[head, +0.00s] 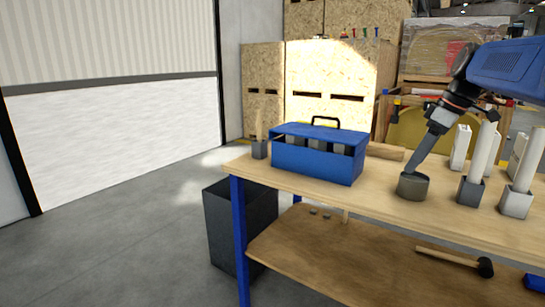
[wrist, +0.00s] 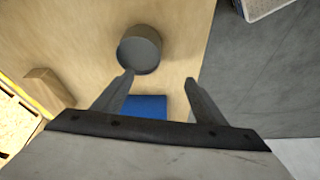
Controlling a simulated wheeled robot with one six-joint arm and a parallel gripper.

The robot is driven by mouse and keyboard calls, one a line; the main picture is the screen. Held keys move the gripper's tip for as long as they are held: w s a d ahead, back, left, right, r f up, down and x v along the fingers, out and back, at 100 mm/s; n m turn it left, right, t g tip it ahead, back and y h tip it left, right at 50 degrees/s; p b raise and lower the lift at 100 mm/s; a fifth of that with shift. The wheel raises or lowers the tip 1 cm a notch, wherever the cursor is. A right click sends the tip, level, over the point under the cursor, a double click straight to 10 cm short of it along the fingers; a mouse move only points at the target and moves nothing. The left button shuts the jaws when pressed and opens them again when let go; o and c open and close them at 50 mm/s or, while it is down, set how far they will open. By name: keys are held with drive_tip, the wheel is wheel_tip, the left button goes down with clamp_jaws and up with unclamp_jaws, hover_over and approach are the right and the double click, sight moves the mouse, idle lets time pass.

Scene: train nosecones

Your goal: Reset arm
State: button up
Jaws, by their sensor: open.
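My gripper (head: 416,167) reaches down from the right in the head view, its tip at or just above a round grey pot (head: 413,187) on the workbench. I cannot tell from there whether it touches. In the wrist view my gripper (wrist: 160,77) has its two dark fingers spread apart with nothing between them. A round grey container (wrist: 140,50) with an empty-looking inside lies just beyond the left fingertip. A blue surface (wrist: 147,106) shows below, between the fingers.
A blue toolbox (head: 318,154) with a black handle stands on the wooden workbench (head: 385,205). Grey holders with upright white pieces (head: 481,150) stand to the right. A wooden block (head: 385,151) lies behind. A mallet (head: 455,260) lies on the lower shelf. A dark bin (head: 235,235) stands on the floor.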

drive_tip(key=s+a+f+m+t+h, duration=0.1)
drive_tip(key=s+a+f+m, duration=0.3)
drive_tip(key=s+f, duration=0.7)
drive_tip(key=s+a+f+m+t+h, duration=0.1)
drive_tip(key=s+a+f+m, duration=0.4)
drive_tip(key=s+f, duration=0.7)
drive_tip(key=s+a+h, duration=0.1)
drive_tip(key=s, duration=0.4)
